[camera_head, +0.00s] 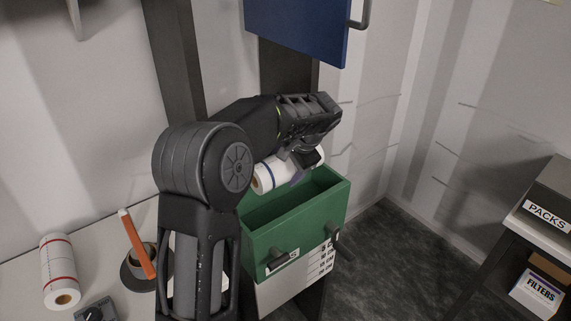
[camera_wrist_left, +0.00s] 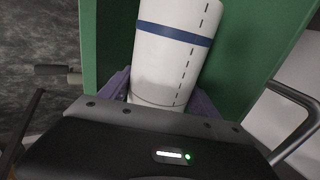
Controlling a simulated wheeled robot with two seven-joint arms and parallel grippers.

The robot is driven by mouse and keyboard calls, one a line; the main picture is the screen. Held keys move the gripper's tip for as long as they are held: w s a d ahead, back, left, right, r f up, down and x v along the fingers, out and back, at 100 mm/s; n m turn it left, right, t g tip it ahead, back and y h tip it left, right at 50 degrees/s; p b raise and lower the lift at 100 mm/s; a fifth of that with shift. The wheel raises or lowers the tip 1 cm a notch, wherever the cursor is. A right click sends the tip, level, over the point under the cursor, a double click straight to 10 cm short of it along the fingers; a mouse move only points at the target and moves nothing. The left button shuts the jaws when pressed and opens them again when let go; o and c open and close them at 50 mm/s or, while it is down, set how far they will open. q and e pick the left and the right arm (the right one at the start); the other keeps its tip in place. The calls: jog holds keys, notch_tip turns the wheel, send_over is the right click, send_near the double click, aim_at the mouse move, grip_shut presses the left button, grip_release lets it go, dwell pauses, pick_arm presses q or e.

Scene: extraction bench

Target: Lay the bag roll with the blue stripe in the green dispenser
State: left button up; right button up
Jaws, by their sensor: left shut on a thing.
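The white bag roll with the blue stripe (camera_head: 264,179) is held level over the open top of the green dispenser (camera_head: 300,237). My left gripper (camera_head: 298,172) is shut on the roll from above. The left wrist view shows the roll (camera_wrist_left: 178,45) between the purple fingers of my left gripper (camera_wrist_left: 160,98), with green dispenser walls (camera_wrist_left: 105,45) on both sides of it. In the head view the roll appears at the back rim of the dispenser; my gripper hides part of it. My right gripper is not in view.
A blue cabinet door (camera_head: 296,28) hangs above. Boxes marked PACKS (camera_head: 547,207) and FILTERS (camera_head: 540,291) are at right.

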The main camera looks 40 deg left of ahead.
pick_arm(q)
jog(key=shift+f, duration=0.65)
jog(key=shift+f+b, duration=0.75)
jog(key=shift+f, duration=0.2)
jog(key=o, duration=1.8)
